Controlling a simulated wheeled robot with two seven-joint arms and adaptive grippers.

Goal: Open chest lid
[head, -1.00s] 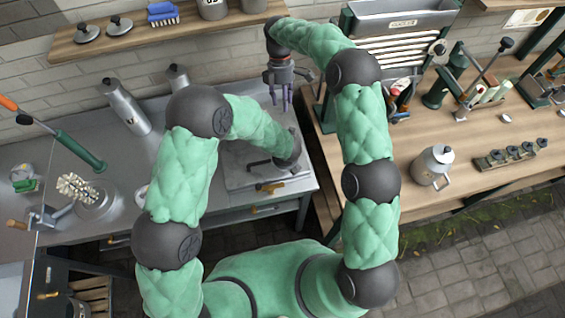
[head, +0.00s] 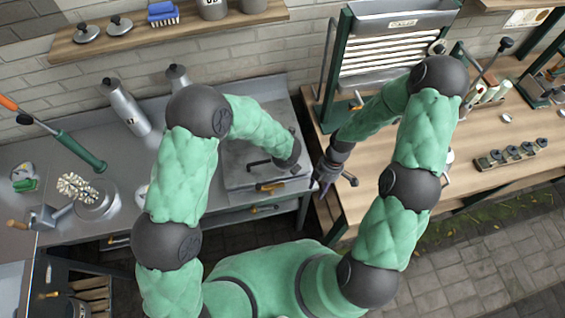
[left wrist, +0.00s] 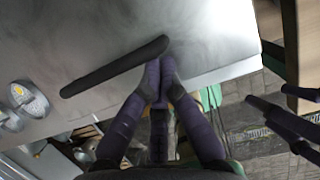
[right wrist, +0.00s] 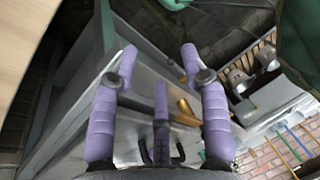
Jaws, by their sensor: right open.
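The chest is the grey metal box with a flat lid (head: 236,177) at the right end of the metal counter. A dark bar handle (head: 258,162) lies across the lid, which looks closed. A brass latch (head: 270,187) is at its front edge. In the left wrist view the bar handle (left wrist: 115,67) lies over the grey lid. My left gripper (left wrist: 160,66) has its fingertips together by the handle's right end; I cannot see the handle between them. My right gripper (head: 325,180) is open and empty, right of the chest; its fingers are spread in the right wrist view (right wrist: 158,55).
A wooden workbench (head: 365,205) stands to the right, with a gap between it and the metal counter. A green-framed rack (head: 395,50) stands at its back.

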